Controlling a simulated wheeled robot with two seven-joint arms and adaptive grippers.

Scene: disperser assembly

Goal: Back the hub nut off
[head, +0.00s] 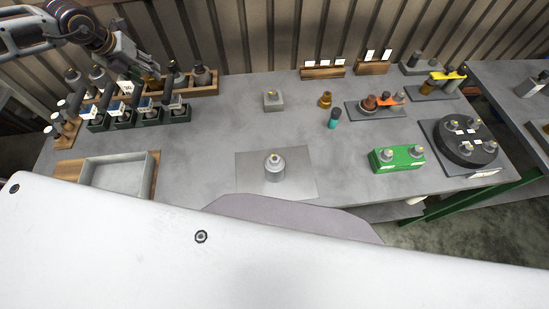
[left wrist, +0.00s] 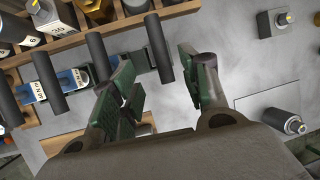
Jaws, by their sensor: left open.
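A grey cylindrical hub (head: 275,168) with a small pale top piece stands upright on a light square mat (head: 300,182) mid-table. The hub also shows in the left wrist view (left wrist: 284,122); whether that top piece is the nut is too small to tell. My left gripper (head: 145,66) is at the back left, above the tool rack and well away from the hub. In the left wrist view its fingers (left wrist: 160,72) are open. A dark tool handle (left wrist: 158,46) shows between the fingertips, apart from them. My right gripper is not in view.
Black-handled tools with labels (head: 118,108) stand in green holders at left, before a wooden rack (head: 203,88). A grey tray (head: 118,172) lies front left. A small block (head: 273,101), green box (head: 397,158) and black turntable (head: 466,142) stand farther right. The table around the mat is clear.

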